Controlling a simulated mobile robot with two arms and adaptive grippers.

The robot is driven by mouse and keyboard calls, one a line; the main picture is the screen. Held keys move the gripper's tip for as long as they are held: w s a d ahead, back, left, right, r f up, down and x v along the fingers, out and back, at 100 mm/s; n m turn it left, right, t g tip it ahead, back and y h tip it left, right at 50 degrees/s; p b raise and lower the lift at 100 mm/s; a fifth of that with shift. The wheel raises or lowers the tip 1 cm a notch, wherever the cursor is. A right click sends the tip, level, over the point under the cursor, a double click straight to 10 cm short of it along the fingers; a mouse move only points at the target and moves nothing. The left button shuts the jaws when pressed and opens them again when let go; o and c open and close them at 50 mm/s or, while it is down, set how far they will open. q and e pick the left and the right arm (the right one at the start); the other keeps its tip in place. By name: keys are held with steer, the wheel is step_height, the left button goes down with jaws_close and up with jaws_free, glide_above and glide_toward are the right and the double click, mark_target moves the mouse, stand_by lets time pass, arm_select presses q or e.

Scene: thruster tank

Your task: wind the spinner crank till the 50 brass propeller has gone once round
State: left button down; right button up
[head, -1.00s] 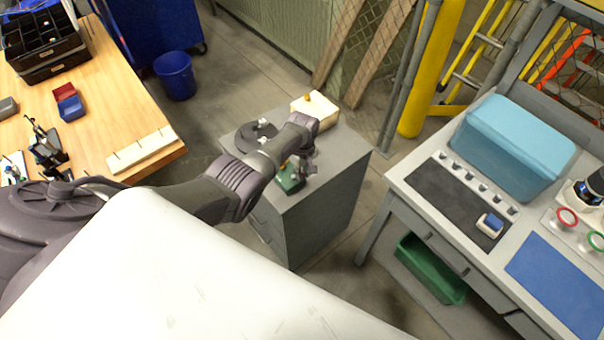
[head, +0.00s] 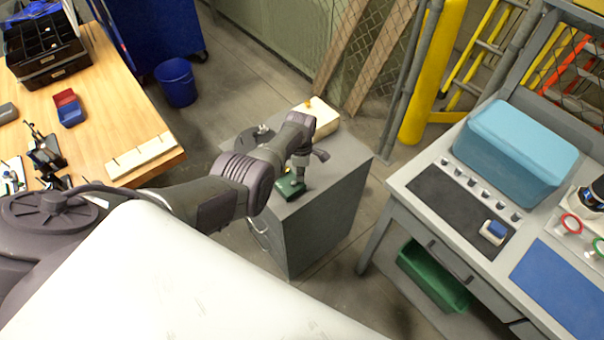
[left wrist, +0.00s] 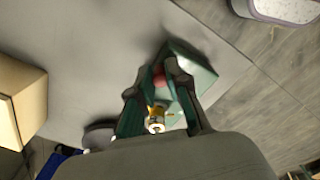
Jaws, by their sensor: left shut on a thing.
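The spinner has a green base (head: 290,188), which stands on the grey cabinet. My left gripper (head: 299,174) points down at it from above. In the left wrist view the green base (left wrist: 196,72) lies just beyond the fingertips. My left gripper (left wrist: 159,80) is shut there on a small red knob (left wrist: 159,76), which looks like the crank's handle. A brass part (left wrist: 157,113) with a pale ring end shows between the fingers; I cannot tell whether it is the propeller. The fingers hide much of the spinner. My right gripper is not in view.
A wooden bench (head: 115,100) is at left. A grey workbench (head: 400,188) with a blue bin (head: 515,150) is at right.

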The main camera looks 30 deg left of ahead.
arm_select(q)
steer(key=shift+w+a+r+n, duration=0.15)
steer(key=shift+a+n, duration=0.05)
steer(key=shift+n, duration=0.3)
steer(key=c, duration=1.1)
jaws_free()
step_height(320, 180, up, 12)
steer(key=shift+f, duration=0.1)
